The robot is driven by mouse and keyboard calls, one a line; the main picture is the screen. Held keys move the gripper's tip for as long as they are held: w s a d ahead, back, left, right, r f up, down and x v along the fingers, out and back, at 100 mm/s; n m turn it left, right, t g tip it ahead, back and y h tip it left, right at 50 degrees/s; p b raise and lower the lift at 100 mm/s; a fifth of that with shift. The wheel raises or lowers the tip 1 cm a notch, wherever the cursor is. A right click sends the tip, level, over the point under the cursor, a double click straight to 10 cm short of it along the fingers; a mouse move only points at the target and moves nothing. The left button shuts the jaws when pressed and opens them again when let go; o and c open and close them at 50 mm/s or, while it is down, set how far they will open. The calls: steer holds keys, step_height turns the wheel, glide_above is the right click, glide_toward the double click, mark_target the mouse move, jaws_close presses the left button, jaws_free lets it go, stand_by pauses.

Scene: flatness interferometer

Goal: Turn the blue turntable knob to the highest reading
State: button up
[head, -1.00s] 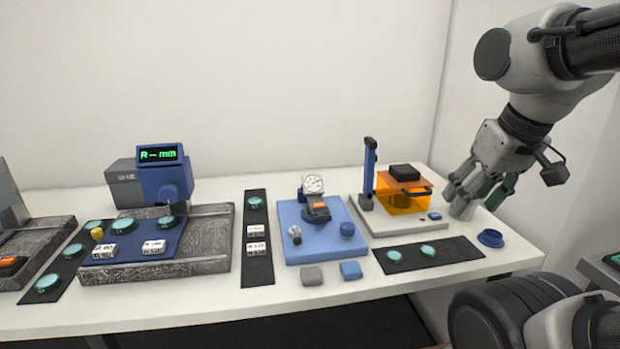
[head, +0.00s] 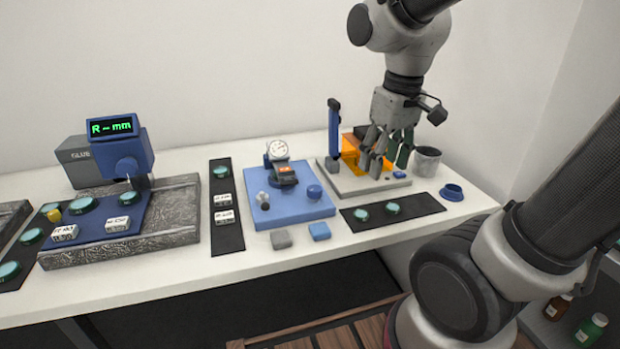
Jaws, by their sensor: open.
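A blue plate (head: 290,213) on the white bench carries a round white dial gauge (head: 278,149) on a stand with a small dark block under it. A blue knob (head: 314,191) stands at the plate's right side and a silver knob (head: 263,197) at its left. The dial's needle is too small to read. My gripper (head: 378,168) is open and empty, pointing down. In the picture it is right of the blue knob, apart from it, and overlaps the orange-shielded device.
The orange-shielded device (head: 349,158) has a tall blue post (head: 333,128) near my gripper. A grey cup (head: 427,161) and a blue ring-shaped dish (head: 452,192) stand to the right. Grey (head: 281,239) and blue (head: 319,231) blocks lie before the plate. A black strip (head: 405,215) holds green discs.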

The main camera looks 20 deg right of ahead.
mark_target(315, 188)
steer(key=w+a+f+n, duration=0.1)
steer(key=w+a+n, duration=0.2)
steer(key=w, duration=0.1)
steer(key=w+a+f+n, duration=0.2)
steer(key=w+a+n, duration=0.1)
steer(key=w+n, duration=0.1)
steer(key=w+a+f+n+g, duration=0.1)
steer(key=w+a+n, duration=0.2)
steer(key=w, duration=0.2)
steer(key=shift+a+f+n, duration=0.25)
steer(key=shift+a+n, duration=0.05)
steer(key=shift+a, duration=0.1)
steer(key=shift+w+n, duration=0.1)
steer(key=shift+n, duration=0.3)
steer(key=shift+f+n, duration=0.1)
steer(key=shift+n, duration=0.2)
steer(key=shift+f, duration=0.35)
step_height(315, 188, down, 7)
steer(key=shift+r, duration=0.1)
steer(key=c, duration=1)
